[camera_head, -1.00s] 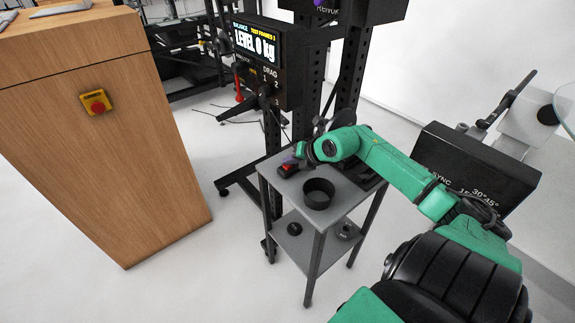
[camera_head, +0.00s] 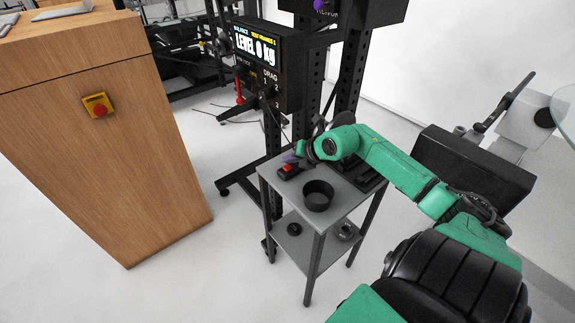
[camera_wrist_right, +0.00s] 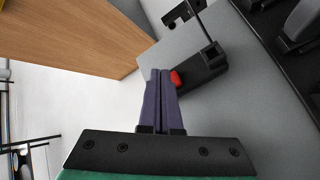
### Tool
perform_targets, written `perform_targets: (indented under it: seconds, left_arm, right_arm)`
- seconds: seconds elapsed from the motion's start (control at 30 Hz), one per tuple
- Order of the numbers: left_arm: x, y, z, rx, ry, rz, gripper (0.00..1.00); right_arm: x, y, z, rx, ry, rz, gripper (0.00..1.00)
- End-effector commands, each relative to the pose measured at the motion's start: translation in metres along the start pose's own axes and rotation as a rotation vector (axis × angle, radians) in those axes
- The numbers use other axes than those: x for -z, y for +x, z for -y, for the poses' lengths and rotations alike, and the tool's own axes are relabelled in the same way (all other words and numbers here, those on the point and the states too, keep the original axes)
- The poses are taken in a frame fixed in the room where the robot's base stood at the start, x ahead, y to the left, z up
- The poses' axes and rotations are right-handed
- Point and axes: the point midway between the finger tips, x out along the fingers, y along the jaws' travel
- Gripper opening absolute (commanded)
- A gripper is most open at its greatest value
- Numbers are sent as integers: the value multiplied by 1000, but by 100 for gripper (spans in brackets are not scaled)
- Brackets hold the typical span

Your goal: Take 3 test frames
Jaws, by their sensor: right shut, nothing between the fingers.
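A small black device with a red button (camera_head: 288,168) lies on the left part of the grey cart's top. In the right wrist view the red button (camera_wrist_right: 176,78) shows just right of my fingertips. My right gripper (camera_head: 291,159) is over the device, with its purple fingers (camera_wrist_right: 160,72) shut and empty. I cannot tell whether the tips touch the button. The black display (camera_head: 256,48) reads "LEVEL 0 kg", with a small "TEST FRAMES" line whose number is hard to read. My left gripper is out of view.
The grey cart (camera_head: 335,208) carries a black round bowl (camera_head: 318,195). A wooden cabinet (camera_head: 110,150) with a yellow-and-red stop button (camera_head: 98,105) stands at left. A black panel (camera_head: 475,165) stands at right. The floor between cabinet and cart is clear.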

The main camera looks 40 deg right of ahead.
Motion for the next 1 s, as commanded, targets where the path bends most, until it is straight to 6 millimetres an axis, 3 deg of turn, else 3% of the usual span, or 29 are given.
perform_targets:
  seconds: [0.53, 1.0]
  left_arm:
    - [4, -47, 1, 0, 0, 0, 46]
    - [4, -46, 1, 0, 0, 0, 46]
  right_arm:
    - [-26, -36, -26, 0, -1, 1, 0]
    - [-26, -35, -25, 0, 0, 1, 0]
